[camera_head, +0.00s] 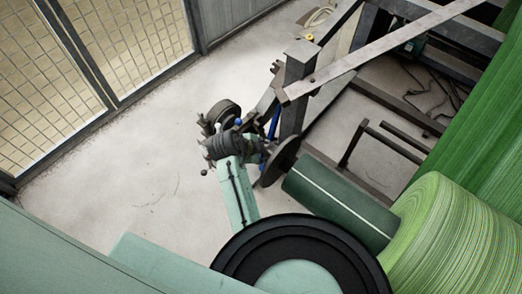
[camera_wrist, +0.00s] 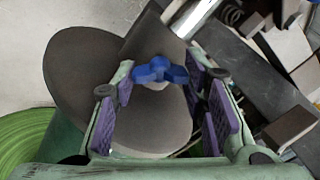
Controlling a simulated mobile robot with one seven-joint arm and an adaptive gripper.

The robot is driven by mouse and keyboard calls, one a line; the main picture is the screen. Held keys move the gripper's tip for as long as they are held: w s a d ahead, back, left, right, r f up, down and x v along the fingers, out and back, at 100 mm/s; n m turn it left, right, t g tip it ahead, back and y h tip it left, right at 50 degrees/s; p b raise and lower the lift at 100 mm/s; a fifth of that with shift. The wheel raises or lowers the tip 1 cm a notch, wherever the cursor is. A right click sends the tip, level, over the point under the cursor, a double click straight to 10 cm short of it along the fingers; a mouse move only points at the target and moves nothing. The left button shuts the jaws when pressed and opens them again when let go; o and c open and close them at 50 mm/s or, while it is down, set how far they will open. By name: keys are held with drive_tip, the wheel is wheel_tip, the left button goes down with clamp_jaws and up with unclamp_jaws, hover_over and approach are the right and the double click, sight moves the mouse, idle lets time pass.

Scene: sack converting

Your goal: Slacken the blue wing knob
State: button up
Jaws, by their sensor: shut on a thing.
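The blue wing knob (camera_wrist: 158,71) shows in the wrist view between the tips of my gripper (camera_wrist: 159,82). The two fingers, with purple pads, stand on the left and right of the knob, and the gripper is shut on its wings. A dark disc-like part (camera_wrist: 160,120) lies behind the knob, and a bright metal rod (camera_wrist: 192,18) shows just beyond it. In the head view my arm reaches to the machine's end, and I cannot clearly make out the fingertips or the gripped knob there.
A grey steel post (camera_head: 297,85) and a slanted flat bar (camera_head: 385,48) stand close to the arm's end. A dark green roller (camera_head: 335,200) and a large green roll (camera_head: 450,235) lie to the right. A mesh fence (camera_head: 45,75) is at left, with clear floor before it.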

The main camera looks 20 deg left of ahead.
drive_tip(key=n, duration=0.4)
drive_tip(key=shift+n, duration=0.3)
drive_tip(key=n, duration=0.4)
drive_tip(key=shift+w+a+n, duration=0.1)
drive_tip(key=shift+n, duration=0.2)
drive_tip(key=n, duration=0.4)
drive_tip(key=shift+a+n, duration=0.1)
drive_tip(key=shift+n, duration=0.2)
drive_tip(key=n, duration=0.4)
drive_tip(key=shift+a, duration=0.1)
drive_tip(key=n, duration=0.8)
drive_tip(key=shift+f+n, duration=0.1)
drive_tip(key=shift+n, duration=0.2)
drive_tip(key=n, duration=0.4)
drive_tip(key=shift+a, duration=0.1)
drive_tip(key=shift+s+n, duration=0.2)
drive_tip(key=shift+n, duration=1.8)
